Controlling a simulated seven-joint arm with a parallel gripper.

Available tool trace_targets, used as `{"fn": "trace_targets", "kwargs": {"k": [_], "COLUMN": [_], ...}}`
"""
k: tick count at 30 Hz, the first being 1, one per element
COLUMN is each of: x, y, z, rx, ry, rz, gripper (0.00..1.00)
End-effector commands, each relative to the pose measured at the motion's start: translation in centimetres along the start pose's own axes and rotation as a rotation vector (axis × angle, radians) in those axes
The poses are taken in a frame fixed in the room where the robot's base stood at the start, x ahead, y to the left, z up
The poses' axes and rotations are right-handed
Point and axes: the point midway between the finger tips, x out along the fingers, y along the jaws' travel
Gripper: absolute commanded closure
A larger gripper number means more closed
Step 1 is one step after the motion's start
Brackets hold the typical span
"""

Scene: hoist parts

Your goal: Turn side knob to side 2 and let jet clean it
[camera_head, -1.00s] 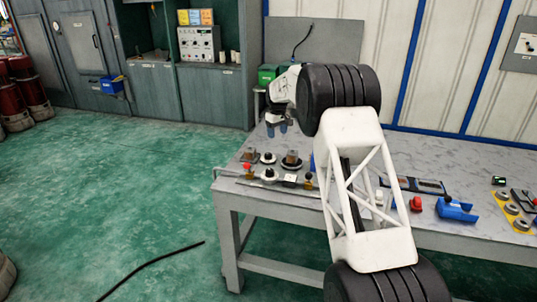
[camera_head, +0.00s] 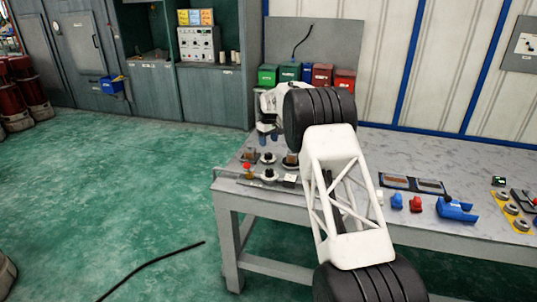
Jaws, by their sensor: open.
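A group of small parts stands at the table's left end: black round knobs on pale bases (camera_head: 268,158) (camera_head: 269,174), a brownish block (camera_head: 249,155) and a red-topped piece (camera_head: 247,167). I cannot tell which of these is the side knob, and no side marking is readable. No jet is clearly recognisable. My gripper (camera_head: 268,138) has bluish fingertips pointing down above the back of this group. It is open and appears empty, apart from the parts. My arm hides some of the table to the right of the group.
Blue, red and other parts (camera_head: 455,209) lie on the table's right half, near a dark tray (camera_head: 412,185) and a yellow plate with rings (camera_head: 510,213). Green and red bins (camera_head: 322,75) stand behind. A black hose (camera_head: 150,265) lies on the floor.

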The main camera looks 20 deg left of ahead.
Motion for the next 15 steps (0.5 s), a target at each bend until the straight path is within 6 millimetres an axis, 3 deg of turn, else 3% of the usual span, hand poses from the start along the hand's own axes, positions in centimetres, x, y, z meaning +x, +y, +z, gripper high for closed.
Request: {"fn": "trace_targets", "kwargs": {"k": [15], "x": [5.6], "y": [0.0], "z": [0.0], "rx": [0.000], "ry": [-0.001], "rz": [-0.001], "gripper": [0.37]}}
